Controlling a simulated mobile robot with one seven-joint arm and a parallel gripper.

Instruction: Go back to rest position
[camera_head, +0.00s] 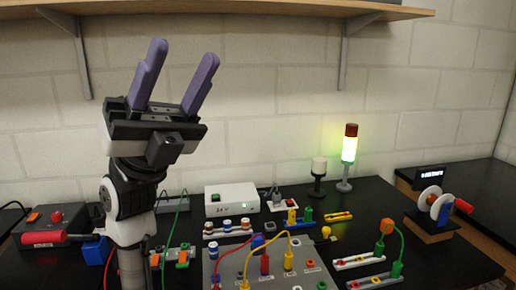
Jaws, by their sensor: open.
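My gripper (180,72) is raised on my arm at the left of the head view. Its two purple fingers point up and stand apart, with nothing between them. It is above the black table (455,253), in front of the white brick wall, and apart from every object. My forearm stands upright below it and hides part of the table's left side.
A shelf (250,7) on brackets spans the wall above. The table carries a grey panel (233,270) with coloured plugs and wires, a white box (232,197), a lit signal tower (348,155) and a wheeled device (436,205) at right.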

